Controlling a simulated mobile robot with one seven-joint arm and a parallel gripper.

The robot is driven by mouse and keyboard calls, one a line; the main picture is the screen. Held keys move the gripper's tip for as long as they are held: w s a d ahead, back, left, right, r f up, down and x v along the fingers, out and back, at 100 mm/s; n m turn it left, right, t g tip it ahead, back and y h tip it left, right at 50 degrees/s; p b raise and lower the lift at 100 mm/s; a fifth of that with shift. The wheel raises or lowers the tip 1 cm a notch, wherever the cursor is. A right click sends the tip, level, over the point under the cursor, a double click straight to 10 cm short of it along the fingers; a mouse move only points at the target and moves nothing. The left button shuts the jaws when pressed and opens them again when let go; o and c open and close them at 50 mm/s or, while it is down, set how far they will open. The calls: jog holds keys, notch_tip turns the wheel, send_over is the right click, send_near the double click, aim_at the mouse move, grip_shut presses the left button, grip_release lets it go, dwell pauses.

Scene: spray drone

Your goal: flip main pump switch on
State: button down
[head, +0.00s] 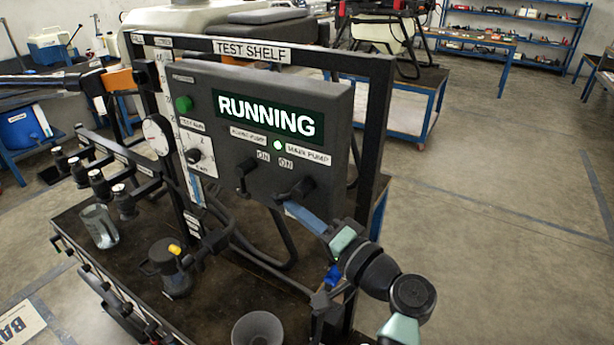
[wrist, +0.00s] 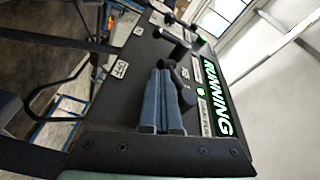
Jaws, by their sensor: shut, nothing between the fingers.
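A dark grey control panel (head: 235,120) hangs on the test shelf frame, its display (head: 268,116) reading RUNNING. Under the MAIN PUMP label (head: 308,153) is the main pump switch (head: 298,189), a black lever. A second black lever (head: 243,177) is to its left. My gripper (head: 288,207) has its blue fingers together and empty, tips just below the main pump lever. In the wrist view the closed fingers (wrist: 162,74) lie beside the main pump lever (wrist: 186,93); I cannot tell whether they touch it. The lever's exact position is partly hidden by the fingers.
A small lamp (head: 278,144) by the labels glows. A green button (head: 184,103), a knob (head: 194,156) and a gauge (head: 158,135) are left of the levers. Floor at right is clear.

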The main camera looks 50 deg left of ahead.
jog(key=m+y+b, duration=0.1)
jog(key=y+b, duration=0.1)
jog(key=b, duration=0.3)
jog(key=a+y+b, duration=0.1)
jog(key=y+b, duration=0.1)
jog(key=b, duration=0.3)
jog(key=m+t+y+b, duration=0.1)
jog(key=y+b, duration=0.1)
jog(key=b, duration=0.2)
jog(key=shift+s+a+m+b, duration=0.3)
jog(key=shift+s+a+b, duration=0.05)
jog(key=shift+a+b, duration=0.05)
jog(key=shift+r+t+b, duration=0.25)
jog(key=shift+t+b, duration=0.15)
jog(key=shift+b, duration=0.2)
jog(key=shift+r+y, duration=0.1)
jog(key=shift+y, duration=0.2)
jog(key=shift+a+f+b, duration=0.1)
jog(key=shift+f+b, duration=0.45)
jog(key=shift+b, duration=0.15)
jog(key=a+f+b+v, duration=0.1)
jog(key=b+v, duration=0.3)
jog(key=v, duration=0.7)
jog(key=shift+w+d+f, duration=0.15)
jog(key=shift+w+f, duration=0.25)
jog(key=shift+w, duration=0.1)
